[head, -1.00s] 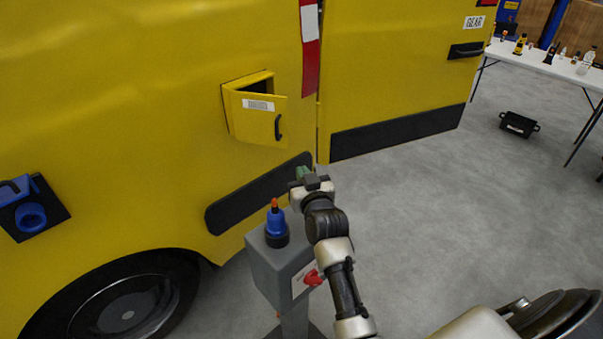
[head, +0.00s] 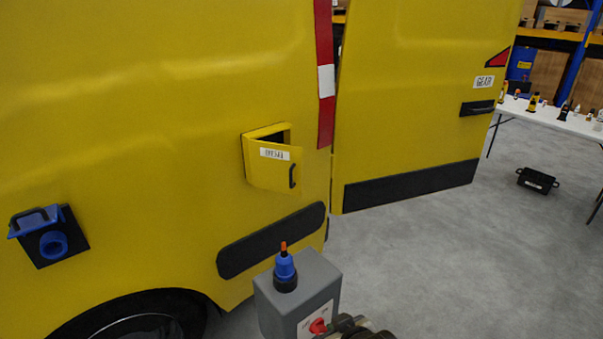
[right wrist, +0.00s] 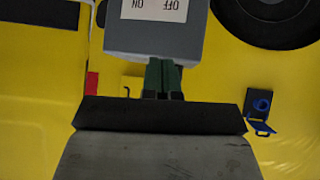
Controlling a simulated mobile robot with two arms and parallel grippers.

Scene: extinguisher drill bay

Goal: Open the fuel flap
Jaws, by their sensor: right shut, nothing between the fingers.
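The fuel flap (head: 270,169) is a small yellow door with a white label and a black handle, low on the side of the yellow van (head: 180,110). It stands ajar, swung out from its frame, with a dark gap showing at its top right. My right gripper (head: 345,322) is at the bottom edge of the head view, well below the flap and apart from it, mostly cut off. In the right wrist view its green fingers (right wrist: 162,76) are shut and empty, in front of the grey pedestal box. My left gripper is not in view.
A grey pedestal (head: 300,290) with a blue-and-orange plug (head: 285,270) and red switch (head: 318,326) stands below the flap. A blue socket with raised lid (head: 50,238) is at left. A white table (head: 560,118) and black crate (head: 537,181) are right. Floor between is clear.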

